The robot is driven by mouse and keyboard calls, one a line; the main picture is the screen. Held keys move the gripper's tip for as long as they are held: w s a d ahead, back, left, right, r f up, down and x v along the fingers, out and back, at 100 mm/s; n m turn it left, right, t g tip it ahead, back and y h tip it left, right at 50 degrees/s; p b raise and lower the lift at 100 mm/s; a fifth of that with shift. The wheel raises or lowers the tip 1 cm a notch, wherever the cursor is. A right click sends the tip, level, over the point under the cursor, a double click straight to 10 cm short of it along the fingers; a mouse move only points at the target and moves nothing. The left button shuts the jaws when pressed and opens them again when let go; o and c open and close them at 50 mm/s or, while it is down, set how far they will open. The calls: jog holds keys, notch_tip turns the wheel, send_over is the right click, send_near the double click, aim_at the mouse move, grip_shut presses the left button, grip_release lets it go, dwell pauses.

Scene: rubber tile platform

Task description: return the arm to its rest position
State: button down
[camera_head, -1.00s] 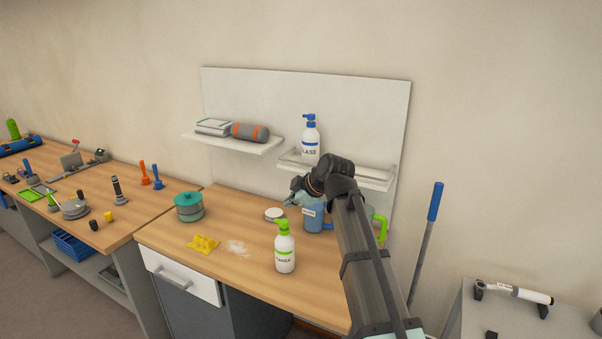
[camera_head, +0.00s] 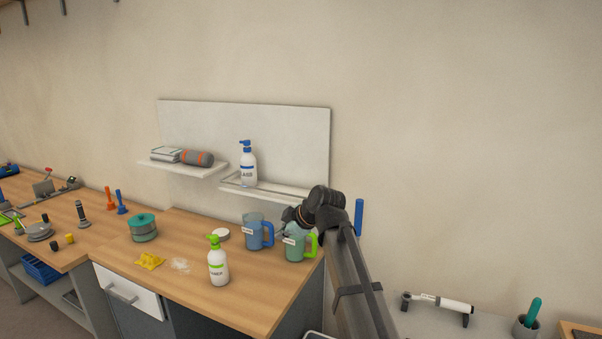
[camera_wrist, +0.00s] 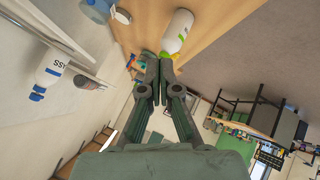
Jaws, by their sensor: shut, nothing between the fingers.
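My gripper (camera_wrist: 159,58) is shut with nothing between its fingertips in the wrist view. In the head view my arm reaches up from the lower right, and my gripper (camera_head: 292,222) is partly hidden, in front of the back wall and by the green-handled jug (camera_head: 297,247). The blue jug (camera_head: 256,232) stands just left of it. No contact with either jug can be made out.
A white bottle with a green pump (camera_head: 218,264) stands on the wooden bench. A blue-pump bottle (camera_head: 248,166) stands on the wall shelf. A blue-handled tool (camera_head: 359,216) stands right of my arm. The wall area further right is open.

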jog(key=s+d+f+m+g+h, duration=0.2)
jog(key=s+d+f+m, duration=0.25)
jog(key=f, duration=0.85)
jog(key=s+d+f+m+g+h, duration=0.1)
jog(key=s+d+f+m, duration=0.35)
jog(key=f, duration=0.95)
jog(key=s+d+f+m+g+h, duration=0.25)
jog(key=s+f+m, duration=0.35)
jog(key=f, duration=0.7)
jog(key=s+d+f+m+g, duration=0.1)
jog(key=s+d+f+g, duration=0.35)
jog(key=s+f, duration=1.1)
jog(key=s+d+f+g, duration=0.1)
jog(key=s+d+f, duration=0.1)
jog(key=s, duration=1.1)
jog(key=s+d+f+m+g+h, duration=0.1)
jog(key=s+f, duration=0.4)
jog(key=s, duration=0.8)
jog(key=shift+d+f+g, duration=0.3)
jog(key=shift+d+g, duration=0.2)
jog(key=shift+d, duration=0.75)
